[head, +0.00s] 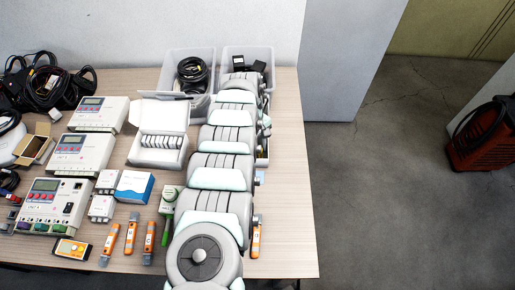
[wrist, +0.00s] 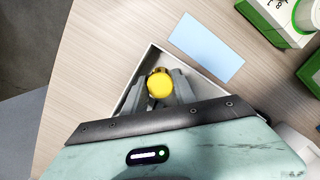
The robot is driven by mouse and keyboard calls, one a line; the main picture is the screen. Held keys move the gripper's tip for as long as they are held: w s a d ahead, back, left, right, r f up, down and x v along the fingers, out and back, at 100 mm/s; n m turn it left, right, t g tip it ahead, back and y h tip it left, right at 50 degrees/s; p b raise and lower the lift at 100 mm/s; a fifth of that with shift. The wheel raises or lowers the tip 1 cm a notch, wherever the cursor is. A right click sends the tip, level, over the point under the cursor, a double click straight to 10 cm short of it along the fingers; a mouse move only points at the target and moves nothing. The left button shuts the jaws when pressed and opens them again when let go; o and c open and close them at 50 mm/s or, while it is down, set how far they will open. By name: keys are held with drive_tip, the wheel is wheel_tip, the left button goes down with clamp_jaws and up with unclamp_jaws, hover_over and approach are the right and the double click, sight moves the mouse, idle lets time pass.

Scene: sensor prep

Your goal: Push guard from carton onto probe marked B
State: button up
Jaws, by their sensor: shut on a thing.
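A yellow round guard (wrist: 159,83) sits between the two grey fingers of my gripper (wrist: 160,92) in the wrist view. My gripper is shut on it, inside or just above a light-walled carton (wrist: 197,92). In the head view my arm hides the gripper and guard, and only a strip of the carton (head: 263,152) shows. Orange-and-grey probes lie near the front of the table: a left one (head: 110,243), a middle one (head: 131,233), another (head: 149,241), and one right of my arm (head: 257,237). Their letters are too small to read.
A light blue card (wrist: 206,45) lies beside the carton. Green-and-white boxes (wrist: 276,22) stand at upper right in the wrist view. Grey bins (head: 176,62), a white box of rings (head: 160,150) and meters (head: 83,152) crowd the table. Its right edge is close to the carton.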

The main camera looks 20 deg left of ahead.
sight(259, 150)
drive_tip(key=shift+r, duration=0.1)
clamp_jaws()
drive_tip(key=shift+r+p, duration=2.15)
drive_tip(key=shift+r, duration=0.3)
